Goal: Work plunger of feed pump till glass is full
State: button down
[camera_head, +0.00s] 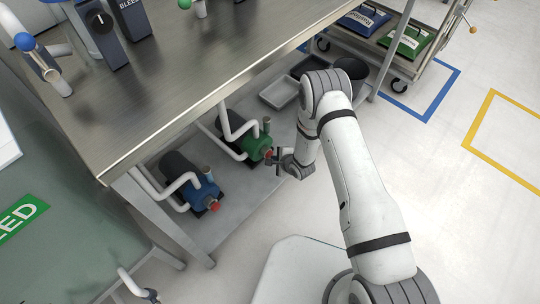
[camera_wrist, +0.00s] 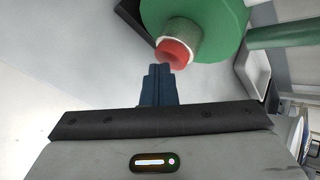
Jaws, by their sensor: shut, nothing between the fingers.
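The green pump (camera_head: 254,147) sits on the shelf under the bench, with a red plunger knob (camera_head: 268,153) on its near end. In the wrist view the green pump end (camera_wrist: 222,25) and its red knob (camera_wrist: 173,52) are close up. My gripper (camera_head: 279,160) is shut and empty, its dark fingers (camera_wrist: 159,72) pointing at the red knob. The tips are at or just short of the knob; I cannot tell if they touch. A blue pump (camera_head: 199,194) with its own red knob (camera_head: 214,206) stands to the left. I cannot make out a glass's fill level.
The metal bench top (camera_head: 170,75) overhangs the pumps. White pipes (camera_head: 184,181) rise beside them. A grey tray (camera_head: 279,92) and a dark bin (camera_head: 350,70) lie further along the shelf. A trolley (camera_head: 420,45) stands at the top right. The floor at right is clear.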

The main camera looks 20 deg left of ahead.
jog(key=shift+s+d, duration=0.25)
jog(key=shift+d, duration=0.3)
jog(key=shift+s+d, duration=0.2)
jog(key=shift+d, duration=0.3)
jog(key=d, duration=0.1)
jog(key=s+d+p, duration=0.1)
jog(key=d, duration=0.1)
jog(key=s+d, duration=0.1)
jog(key=shift+d+p, duration=0.3)
jog(key=shift+d, duration=0.05)
